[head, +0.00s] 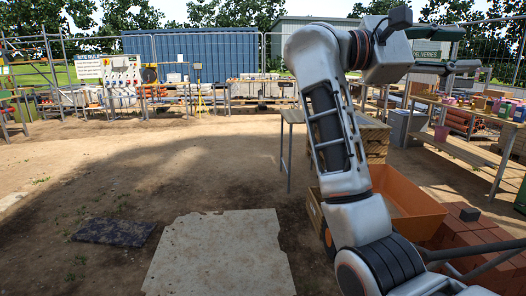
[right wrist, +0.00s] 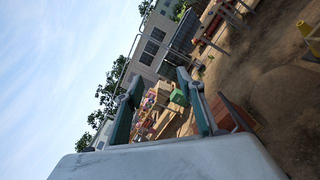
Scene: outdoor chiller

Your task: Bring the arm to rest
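My right arm (head: 335,130) is raised on the right side of the head view, bent at the elbow high up. My right gripper (head: 466,50) points to the right at the top right, in front of the fence and a green sign. In the right wrist view its two fingers (right wrist: 160,84) stand apart with nothing held between them. Shelves and a green thing behind show through the gap. The picture there is strongly tilted, with sky on the left. My left arm and gripper are not in view.
An orange tub (head: 405,197) and stacked red bricks (head: 468,238) are below my right arm. A narrow table (head: 292,116) stands behind it. A pale slab (head: 220,258) and a dark mat (head: 114,230) lie on the dirt. Open ground spreads left; benches line the fence.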

